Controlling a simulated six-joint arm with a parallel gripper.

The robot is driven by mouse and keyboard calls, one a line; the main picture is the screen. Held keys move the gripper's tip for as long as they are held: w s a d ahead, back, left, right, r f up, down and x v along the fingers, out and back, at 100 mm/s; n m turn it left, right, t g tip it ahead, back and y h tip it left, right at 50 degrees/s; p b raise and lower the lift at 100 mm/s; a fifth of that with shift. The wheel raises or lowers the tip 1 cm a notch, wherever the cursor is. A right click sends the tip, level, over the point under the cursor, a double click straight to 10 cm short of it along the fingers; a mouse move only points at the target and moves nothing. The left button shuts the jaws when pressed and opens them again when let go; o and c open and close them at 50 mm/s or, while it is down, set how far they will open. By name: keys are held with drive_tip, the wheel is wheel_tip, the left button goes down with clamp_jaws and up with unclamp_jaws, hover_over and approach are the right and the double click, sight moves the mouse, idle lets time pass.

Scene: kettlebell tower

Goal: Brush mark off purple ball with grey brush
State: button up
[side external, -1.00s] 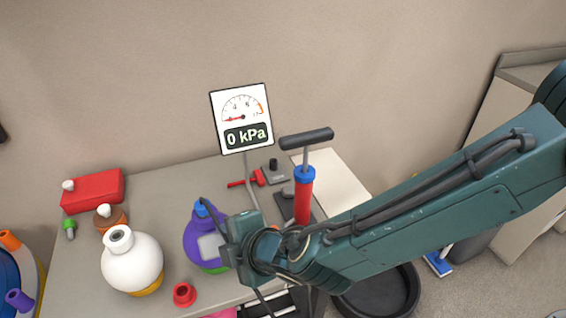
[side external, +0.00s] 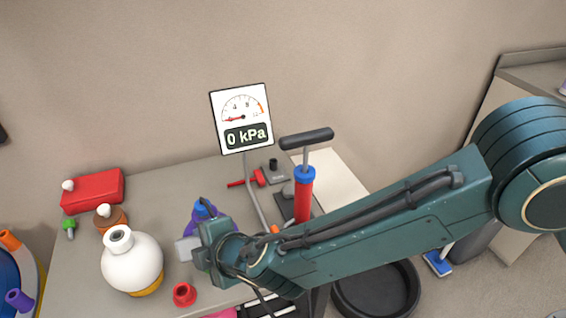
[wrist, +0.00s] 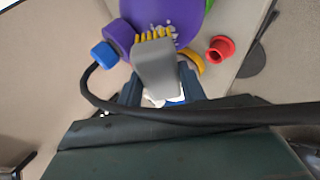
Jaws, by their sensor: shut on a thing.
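The purple ball (wrist: 145,10) is at the top of the wrist view, with a whitish speckled mark (wrist: 163,30) on it. In the side external view the ball (side external: 191,224) is mostly hidden behind my gripper. My gripper (wrist: 160,86) is shut on the grey brush (wrist: 156,68). The brush's yellow bristles (wrist: 150,36) point at the ball, beside and partly over the mark; I cannot tell whether they touch it. In the side external view the grey brush (side external: 186,249) sticks out left of my gripper (side external: 204,256).
A red pump (side external: 304,200) and a gauge reading 0 kPa (side external: 241,118) are behind.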

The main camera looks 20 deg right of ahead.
drive_tip(key=shift+w+f, duration=0.4)
drive_tip(key=shift+w, duration=0.05)
idle(0.7)
drive_tip(key=shift+d, duration=0.1)
drive_tip(key=shift+d+r, duration=0.1)
drive_tip(key=shift+d, duration=2.05)
drive_tip(key=shift+a, duration=0.15)
